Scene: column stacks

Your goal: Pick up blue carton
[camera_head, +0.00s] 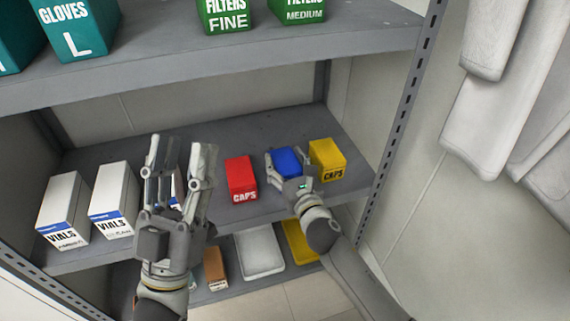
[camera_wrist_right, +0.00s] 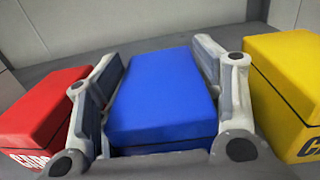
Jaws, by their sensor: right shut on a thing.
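The blue carton (camera_head: 287,161) is on the middle shelf, between a red carton and a yellow carton. My right gripper (camera_head: 287,168) is around it, with a finger on each side. In the right wrist view the blue carton (camera_wrist_right: 162,97) fills the space between the fingers of the right gripper (camera_wrist_right: 155,85), which is shut on it. Whether its underside touches the shelf cannot be told. My left gripper (camera_head: 180,160) is raised in front of the shelf, its fingers apart and pointing up, with nothing seen between them.
The red CAPS carton (camera_head: 241,178) stands left of the blue one, and the yellow CAPS carton (camera_head: 327,159) stands close on its right. White VIALS boxes (camera_head: 112,200) stand at the left. The upper shelf (camera_head: 200,62) overhangs. A slotted post (camera_head: 400,120) bounds the right side.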

